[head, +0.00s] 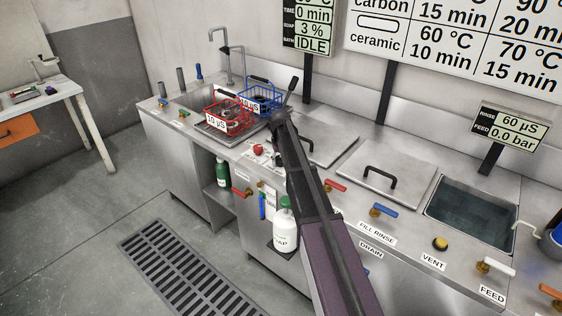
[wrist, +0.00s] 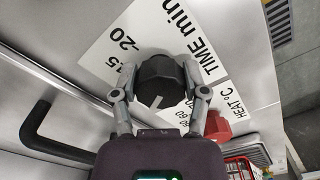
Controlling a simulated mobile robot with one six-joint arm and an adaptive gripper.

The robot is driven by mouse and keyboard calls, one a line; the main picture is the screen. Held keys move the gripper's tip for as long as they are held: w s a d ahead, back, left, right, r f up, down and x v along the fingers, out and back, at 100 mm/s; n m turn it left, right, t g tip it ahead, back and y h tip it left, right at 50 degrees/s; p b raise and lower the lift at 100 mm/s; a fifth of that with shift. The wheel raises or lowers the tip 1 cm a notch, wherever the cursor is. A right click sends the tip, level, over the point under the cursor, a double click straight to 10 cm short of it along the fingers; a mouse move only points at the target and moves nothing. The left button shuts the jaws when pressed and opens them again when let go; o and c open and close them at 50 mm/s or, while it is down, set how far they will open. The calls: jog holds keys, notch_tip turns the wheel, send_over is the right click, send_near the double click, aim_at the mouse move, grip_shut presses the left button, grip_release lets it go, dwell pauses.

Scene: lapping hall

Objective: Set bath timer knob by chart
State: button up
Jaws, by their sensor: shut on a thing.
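The timer knob (wrist: 157,72) is black with a white mark and sits on a white dial plate (wrist: 118,40) lettered TIME min, with 15 and 20 partly visible. My gripper (wrist: 159,95) is shut on this knob, one finger on each side. The display (head: 312,28) reads time 0 min, soap 3 %, bath IDLE. The wall chart (head: 460,45) shows carbon and ceramic rows with temperatures and minutes; its top and right are cut off.
A red heat knob (wrist: 216,127) stands close beside my gripper. A red basket (head: 228,118) and a blue basket (head: 262,97) stand beyond. A black lid handle (head: 380,177) rises on the right. Valve levers line the counter front.

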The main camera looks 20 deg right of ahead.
jog(key=m, duration=0.5)
jog(key=shift+a, duration=0.1)
jog(key=shift+m, duration=0.4)
jog(key=o, duration=1.1)
jog(key=shift+o, duration=0.2)
jog(key=shift+n, duration=0.4)
